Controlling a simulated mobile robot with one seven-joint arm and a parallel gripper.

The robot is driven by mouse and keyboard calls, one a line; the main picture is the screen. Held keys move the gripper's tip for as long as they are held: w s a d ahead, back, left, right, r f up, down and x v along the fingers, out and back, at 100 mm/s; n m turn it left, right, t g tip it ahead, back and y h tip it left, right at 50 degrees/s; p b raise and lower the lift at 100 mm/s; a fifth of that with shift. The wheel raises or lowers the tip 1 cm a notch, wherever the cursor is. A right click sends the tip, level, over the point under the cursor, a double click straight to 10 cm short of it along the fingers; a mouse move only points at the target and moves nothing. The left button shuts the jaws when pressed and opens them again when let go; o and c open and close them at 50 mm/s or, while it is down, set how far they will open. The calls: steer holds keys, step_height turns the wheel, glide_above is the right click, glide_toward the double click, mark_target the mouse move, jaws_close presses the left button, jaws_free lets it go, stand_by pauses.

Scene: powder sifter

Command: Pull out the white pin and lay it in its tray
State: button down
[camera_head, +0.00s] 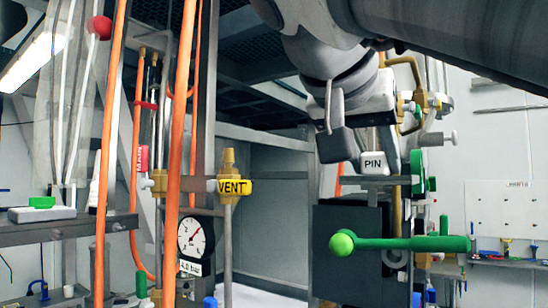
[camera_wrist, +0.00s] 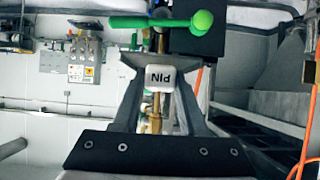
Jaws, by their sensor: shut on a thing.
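The white pin (camera_head: 373,163) has a white block head marked PIN. It sits just above a dark box (camera_head: 345,240), at a grey bracket. My gripper (camera_head: 368,150) comes down from above and is shut on the white head. In the wrist view the pin's head (camera_wrist: 159,78) lies between the tips of my two grey fingers (camera_wrist: 158,88), and its letters are upside down. The shank is hidden, so I cannot tell how far it is in. I cannot pick out the pin's tray for certain.
A green lever with a ball end (camera_head: 400,243) runs across the front of the box, just below the pin. Orange pipes (camera_head: 180,150), a yellow VENT tag (camera_head: 235,187) and a gauge (camera_head: 195,237) stand to the left. A shelf (camera_head: 65,232) is at far left.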

steer(key=shift+f+b, duration=0.35)
stand_by(0.4)
steer(key=shift+c, duration=1.8)
jaws_free()
steer(key=shift+r, duration=0.1)
